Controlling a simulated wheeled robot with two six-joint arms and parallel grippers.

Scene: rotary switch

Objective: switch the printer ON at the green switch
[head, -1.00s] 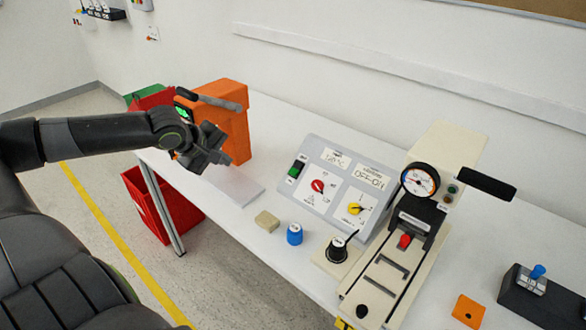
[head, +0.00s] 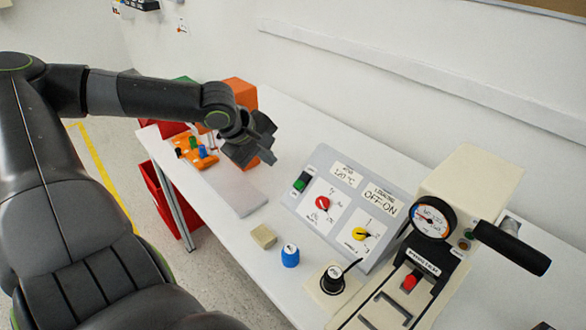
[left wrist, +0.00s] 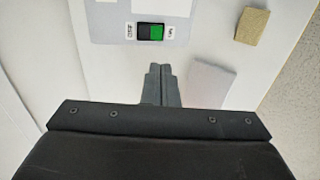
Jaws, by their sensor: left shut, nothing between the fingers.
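The green switch (head: 302,181) is a small rocker at the left edge of a sloped grey control panel (head: 318,236). In the left wrist view the switch (left wrist: 150,31) has a green half on the right and a dark half on the left, with a small label at each end. My left gripper (head: 269,158) is shut and empty, above the table to the left of the panel. In the left wrist view its fingertips (left wrist: 160,70) point toward the switch, with a gap between. I cannot tell which half is pressed. My right gripper is not in view.
The panel also has a red knob (head: 323,203) and a yellow knob (head: 360,233). A beige block (head: 263,236), a blue knob (head: 290,255) and a black knob (head: 333,279) stand in front. A beige press with a gauge (head: 431,217) is at the right.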

